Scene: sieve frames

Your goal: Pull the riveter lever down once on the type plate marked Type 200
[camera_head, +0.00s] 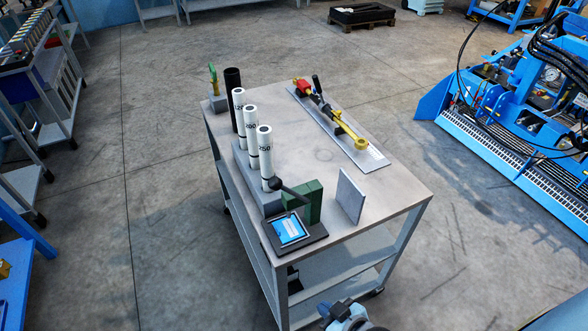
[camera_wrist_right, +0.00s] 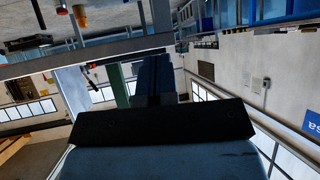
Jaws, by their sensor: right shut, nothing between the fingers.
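The riveter is a green block (camera_head: 305,202) near the table's front edge, with a dark lever (camera_head: 292,191) ending in a black ball up and to the left. A blue-and-white plate (camera_head: 288,229) lies on a dark base in front of it; its print is too small to read. My right gripper (camera_head: 328,309) shows partly at the bottom of the head view, in front of the table and apart from the riveter. In the right wrist view its fingers (camera_wrist_right: 154,75) are shut and empty. My left gripper is not in view.
White cylinders (camera_head: 265,152) with numbers, one reading 250, and a black tube (camera_head: 235,98) stand along the table's left side. A grey upright plate (camera_head: 350,197) stands right of the riveter. A tray (camera_head: 340,133) with a yellow-and-red tool lies at the back right. The table (camera_head: 395,195) is bare at right.

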